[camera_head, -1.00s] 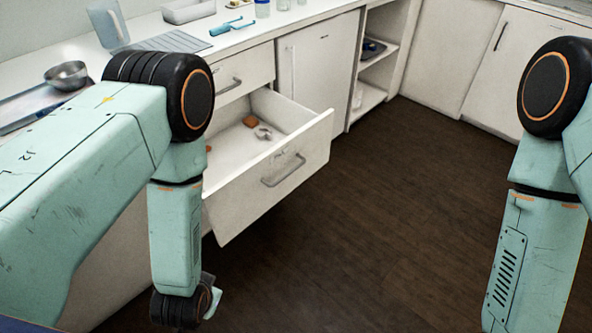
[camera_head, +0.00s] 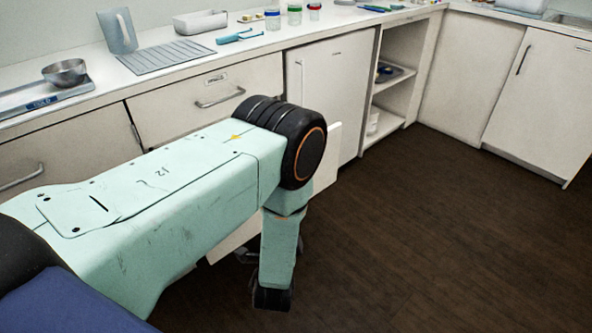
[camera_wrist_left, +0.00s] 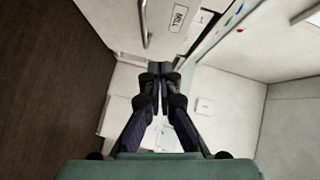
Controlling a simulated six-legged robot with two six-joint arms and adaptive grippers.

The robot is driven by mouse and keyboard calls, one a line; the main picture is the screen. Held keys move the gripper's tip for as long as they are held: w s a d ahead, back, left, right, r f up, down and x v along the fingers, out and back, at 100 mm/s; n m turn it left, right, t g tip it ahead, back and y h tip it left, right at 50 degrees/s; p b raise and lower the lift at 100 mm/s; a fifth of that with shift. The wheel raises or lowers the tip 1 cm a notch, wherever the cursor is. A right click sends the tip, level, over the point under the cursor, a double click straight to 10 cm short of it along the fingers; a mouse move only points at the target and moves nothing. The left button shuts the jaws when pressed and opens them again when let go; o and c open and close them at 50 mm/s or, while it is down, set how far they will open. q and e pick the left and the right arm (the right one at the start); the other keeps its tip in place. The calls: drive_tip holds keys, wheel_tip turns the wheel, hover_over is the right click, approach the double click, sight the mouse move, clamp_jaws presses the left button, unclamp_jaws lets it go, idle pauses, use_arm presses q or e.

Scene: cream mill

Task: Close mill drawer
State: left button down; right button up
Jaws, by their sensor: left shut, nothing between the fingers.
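The lower drawer (camera_head: 328,158) stands out from the cabinet in the head view. Only parts of its white front show beside and below my left arm, and its inside is hidden. In the left wrist view a white front panel (camera_wrist_left: 178,48) carries a MILL label (camera_wrist_left: 179,18) and a bar handle (camera_wrist_left: 146,24). My left gripper (camera_wrist_left: 160,68) is shut and empty, its fingertips at the panel's lower edge in that picture. I cannot tell whether they touch it. My right gripper is not in view.
The upper drawer (camera_head: 200,100) is shut under the counter. On the counter are a metal bowl (camera_head: 65,72), a grey jug (camera_head: 120,32), a white tray (camera_head: 200,21) and jars. An open shelf (camera_head: 390,75) stands right of a cabinet door (camera_head: 331,90). The dark floor (camera_head: 430,240) is clear.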

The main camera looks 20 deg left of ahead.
use_arm(q)
drive_tip(key=w+a+r+m+t+y+b, duration=0.1)
drive_tip(key=w+a+r+m+b, duration=0.1)
drive_tip(key=w+a, duration=0.5)
drive_tip(key=w+b, duration=0.1)
drive_tip(key=w, duration=0.3)
drive_tip(key=shift+w+a+r+m+b, duration=0.3)
drive_tip(key=shift+w+a+r+b, duration=0.05)
drive_tip(key=shift+w+a, duration=0.05)
drive_tip(key=shift+a, duration=0.15)
